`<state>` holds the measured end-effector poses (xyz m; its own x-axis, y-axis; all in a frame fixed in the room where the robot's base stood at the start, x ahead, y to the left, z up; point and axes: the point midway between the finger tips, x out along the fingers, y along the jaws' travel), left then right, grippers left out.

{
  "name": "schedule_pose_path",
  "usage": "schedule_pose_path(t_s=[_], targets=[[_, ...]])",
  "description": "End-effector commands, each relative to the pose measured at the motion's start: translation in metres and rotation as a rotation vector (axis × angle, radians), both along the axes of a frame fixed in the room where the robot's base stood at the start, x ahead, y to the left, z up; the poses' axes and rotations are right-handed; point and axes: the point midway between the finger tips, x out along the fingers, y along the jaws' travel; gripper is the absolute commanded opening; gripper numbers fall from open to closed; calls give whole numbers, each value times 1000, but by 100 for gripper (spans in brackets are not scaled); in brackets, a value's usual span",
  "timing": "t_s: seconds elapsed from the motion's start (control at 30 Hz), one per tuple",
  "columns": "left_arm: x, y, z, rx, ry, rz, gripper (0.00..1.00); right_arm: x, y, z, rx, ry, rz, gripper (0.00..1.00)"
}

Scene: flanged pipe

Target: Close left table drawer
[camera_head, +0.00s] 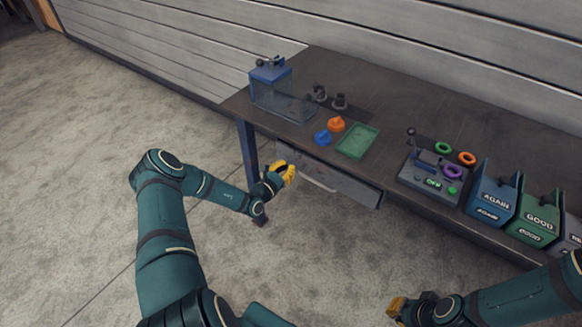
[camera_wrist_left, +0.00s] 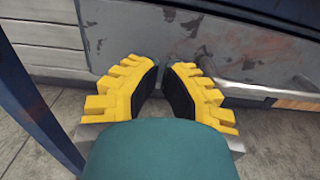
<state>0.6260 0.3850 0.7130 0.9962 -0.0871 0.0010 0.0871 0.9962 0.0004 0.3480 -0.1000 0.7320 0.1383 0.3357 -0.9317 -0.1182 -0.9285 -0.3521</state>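The left table drawer (camera_head: 350,189) is a grey, scuffed front panel under the table's front edge, with a light bar handle (camera_head: 320,184). How far it stands out is hard to tell from this angle. My left gripper (camera_head: 289,172), with yellow fingers, is in front of the panel's left part, left of the handle. In the left wrist view the drawer front (camera_wrist_left: 130,35) fills the top, and the handle (camera_wrist_left: 262,88) is right of the fingers. My right gripper (camera_head: 397,308) is low, away from the drawer, partly hidden.
Blue and green bins (camera_head: 495,190) stand at right. A blue table leg (camera_head: 246,150) is left of the drawer. The floor in front is clear.

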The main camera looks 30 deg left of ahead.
Motion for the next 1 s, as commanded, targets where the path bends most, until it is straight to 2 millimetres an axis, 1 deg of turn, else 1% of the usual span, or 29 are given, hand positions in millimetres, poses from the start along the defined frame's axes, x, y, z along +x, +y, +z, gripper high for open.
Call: schedule_pose_path(t_s=[0.07,0.1,0.3,0.4,0.5,0.67,0.87,0.97,1.0], targets=[[-6,5,1,0,2,-1,0,-1,0,3,0,1,-1,0],[-17,6,1,-1,4,-1,0,-1,0,7,0,3,0,0],[-61,9,1,-2,4,-2,0,-2,1,16,2,6,1,0],[-78,10,0,-2,4,-1,0,-3,1,19,2,8,2,0],[-92,11,0,-2,3,-2,0,-4,0,20,1,10,3,0],[-102,12,-1,-2,3,-3,0,-4,1,22,1,10,2,0],[-104,12,-1,-1,3,-4,0,-4,0,22,2,11,2,0],[-102,1,0,3,9,-42,0,-4,0,22,2,11,2,0],[-100,-10,2,6,16,-80,0,-4,0,22,2,11,2,0]])
